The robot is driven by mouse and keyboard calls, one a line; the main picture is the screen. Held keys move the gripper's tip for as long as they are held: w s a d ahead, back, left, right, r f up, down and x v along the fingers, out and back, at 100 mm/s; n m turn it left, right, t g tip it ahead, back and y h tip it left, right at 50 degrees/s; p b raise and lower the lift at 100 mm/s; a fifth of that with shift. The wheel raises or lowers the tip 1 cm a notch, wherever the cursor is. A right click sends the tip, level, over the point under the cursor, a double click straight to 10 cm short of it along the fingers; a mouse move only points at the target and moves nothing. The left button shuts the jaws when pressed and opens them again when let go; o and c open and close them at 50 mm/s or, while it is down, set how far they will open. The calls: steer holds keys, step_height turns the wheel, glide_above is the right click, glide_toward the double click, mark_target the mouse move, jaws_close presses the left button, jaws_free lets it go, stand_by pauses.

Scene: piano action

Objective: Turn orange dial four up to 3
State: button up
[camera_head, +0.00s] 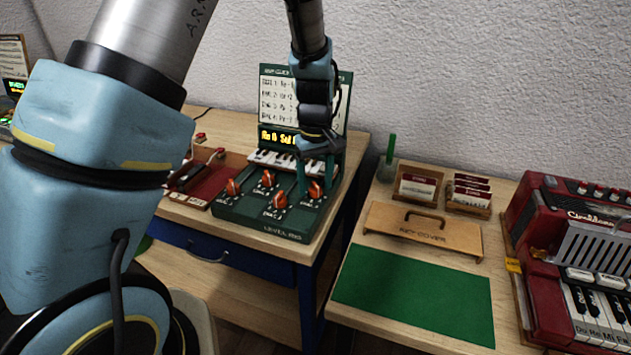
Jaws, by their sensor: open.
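The green console (262,220) stands on the left wooden table, with several orange dials on its sloped front. The rightmost orange dial (316,189) sits under my gripper. The other orange dials show at the left (233,187), upper middle (267,178) and lower middle (280,201). Their labels are too small to read surely, so I cannot tell which is four or any setting. My gripper (317,187) points down over the console's right side, open, its fingers on either side of the rightmost dial. I cannot tell whether they touch it.
A small keyboard (270,158), a lit display (277,138) and a text board (277,95) rise behind the dials. A red device (190,185) lies left of the console. On the right table are a wooden cover (424,230), green mat (415,295), card holders and a red accordion (560,240).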

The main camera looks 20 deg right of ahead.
mark_target(315, 184)
step_height(315, 184, up, 11)
steer(key=b, duration=0.2)
stand_by(0.3)
steer(key=shift+f, duration=0.1)
steer(key=s+a+f+m, duration=0.1)
steer(key=s+a, duration=0.1)
steer(key=a, duration=1.3)
steer(key=s+a+f+t, duration=0.1)
steer(key=a+f, duration=0.1)
steer(key=a, duration=1.3)
steer(key=shift+s+a+m+t, duration=0.15)
steer(key=shift+s+m+t, duration=0.15)
steer(key=shift+s+m, duration=0.1)
